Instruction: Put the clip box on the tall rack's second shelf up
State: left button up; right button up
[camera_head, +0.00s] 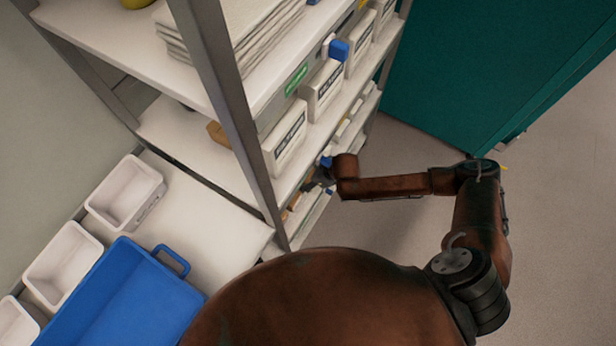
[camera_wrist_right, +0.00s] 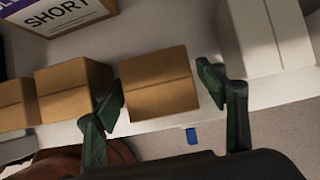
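The tall rack (camera_head: 222,85) stands at the upper middle of the head view, with white shelves and a grey post. My right gripper (camera_head: 318,180) is at the rack's lower shelves, small and partly hidden. In the right wrist view, my right gripper (camera_wrist_right: 160,88) is open, its green fingers on either side of a small brown cardboard box (camera_wrist_right: 158,84). The box stands on a white shelf (camera_wrist_right: 265,92), and small gaps show beside it. I see no label saying which box is the clip box. My left gripper is out of view.
Other brown boxes (camera_wrist_right: 72,88) stand left of it in the wrist view, a white box (camera_wrist_right: 262,38) right, and a box marked SHORT (camera_wrist_right: 62,14) behind. A blue tray (camera_head: 125,300) and white bins (camera_head: 125,193) lie at left. Teal cabinet (camera_head: 480,65) stands beyond the rack.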

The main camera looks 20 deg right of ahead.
jog(key=shift+r, duration=0.1)
jog(key=shift+d+r, duration=0.1)
jog(key=shift+r, duration=0.1)
jog(key=shift+p+v, duration=0.6)
jog(key=shift+v, duration=0.5)
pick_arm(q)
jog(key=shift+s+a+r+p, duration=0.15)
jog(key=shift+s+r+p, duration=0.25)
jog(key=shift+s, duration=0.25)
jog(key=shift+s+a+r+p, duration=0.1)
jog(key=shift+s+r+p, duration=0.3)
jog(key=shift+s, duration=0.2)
pick_arm(e)
jog(key=shift+v, duration=2.4)
jog(key=shift+s+f, duration=0.1)
